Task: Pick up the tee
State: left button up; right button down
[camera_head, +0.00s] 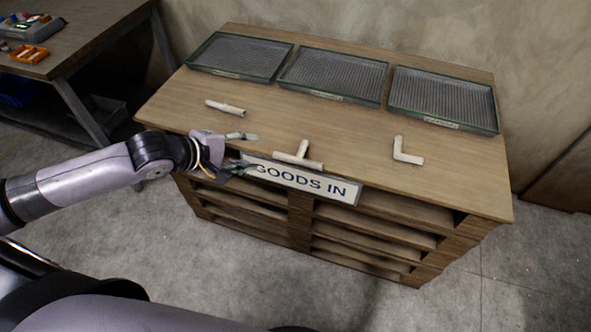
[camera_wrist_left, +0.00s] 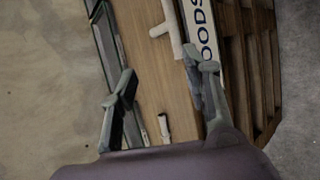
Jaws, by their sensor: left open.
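The tee (camera_head: 298,156), a pale T-shaped pipe piece, lies on the wooden bench top near its front edge, just behind the GOODS IN sign. My left gripper (camera_head: 250,150) is open and empty, to the left of the tee and apart from it, with its fingers pointing towards it. In the left wrist view the tee (camera_wrist_left: 170,27) shows at the top, beyond the open fingers (camera_wrist_left: 163,76). My right gripper is in neither view.
A straight pipe piece (camera_head: 225,107) lies left of the tee and an L-shaped elbow (camera_head: 407,153) lies to its right. Three mesh trays (camera_head: 333,98) stand along the back. The GOODS IN sign (camera_head: 302,180) hangs on the front edge. A dark workbench (camera_head: 90,45) stands at the left.

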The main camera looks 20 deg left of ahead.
pick_arm(q)
jog(key=s, duration=0.1)
send_near(288, 159)
jog(key=shift+n+g, duration=0.3)
jog(key=shift+g, duration=0.1)
jog(key=x, duration=0.9)
jog(key=shift+w+r, duration=0.25)
jog(key=shift+s, duration=0.1)
grip_shut()
